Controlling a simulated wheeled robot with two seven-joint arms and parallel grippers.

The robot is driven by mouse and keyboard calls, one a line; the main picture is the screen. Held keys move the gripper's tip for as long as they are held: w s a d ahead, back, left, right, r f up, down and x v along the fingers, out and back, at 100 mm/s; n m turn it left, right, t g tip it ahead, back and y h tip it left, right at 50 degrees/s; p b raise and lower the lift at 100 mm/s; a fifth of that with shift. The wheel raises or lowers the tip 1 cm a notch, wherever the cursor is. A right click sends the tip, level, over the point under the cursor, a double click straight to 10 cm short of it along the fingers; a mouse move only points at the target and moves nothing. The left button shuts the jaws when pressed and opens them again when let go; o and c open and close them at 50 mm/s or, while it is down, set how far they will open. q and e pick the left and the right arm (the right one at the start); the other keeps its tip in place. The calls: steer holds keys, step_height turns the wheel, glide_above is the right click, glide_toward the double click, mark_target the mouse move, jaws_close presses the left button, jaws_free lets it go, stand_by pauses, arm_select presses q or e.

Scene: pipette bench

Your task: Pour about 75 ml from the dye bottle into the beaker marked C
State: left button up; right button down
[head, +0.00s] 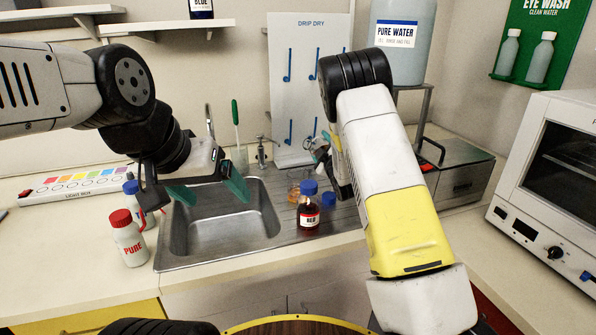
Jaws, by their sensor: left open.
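A dark bottle with a blue cap and a label reading RED (309,211) stands upright on the ribbed drainboard right of the sink. A small amber-tinted clear vessel (294,194) is partly hidden behind it; I cannot read any mark on it. No beaker marked C can be made out. My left gripper (208,192) is open and empty over the sink's back left, its teal fingers apart, left of the bottle. My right gripper (335,170) is just behind and right of the bottle, mostly hidden by my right arm; its jaws cannot be judged.
The steel sink basin (222,231) is empty. A white PURE bottle (129,240) with a red cap stands at its left. A bottle labelled BLUE (201,9) is on the shelf. A PURE WATER tank (400,40) and an oven (552,170) stand at right.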

steer(key=shift+r, duration=0.1)
stand_by(0.7)
steer(key=m, duration=0.1)
steer(key=m+g, duration=0.1)
steer(key=shift+s+a+r+m, duration=0.25)
steer(key=shift+s+m, duration=0.05)
steer(key=shift+s+a+f+m+g, duration=0.1)
steer(key=shift+s+f+m+g, duration=0.05)
steer(key=shift+m+g, duration=0.3)
steer(key=f+m+g, duration=0.1)
steer(key=f+m, duration=0.1)
steer(key=f, duration=0.1)
steer(key=f+m+g+y, duration=0.1)
steer(key=f+m+g, duration=0.1)
steer(key=f+m, duration=0.1)
steer(key=shift+w+f, duration=0.2)
steer(key=shift+f, duration=0.5)
steer(key=shift+f+m+g+y, duration=0.35)
steer(key=shift+f+m, duration=0.2)
steer(key=shift+f, duration=0.45)
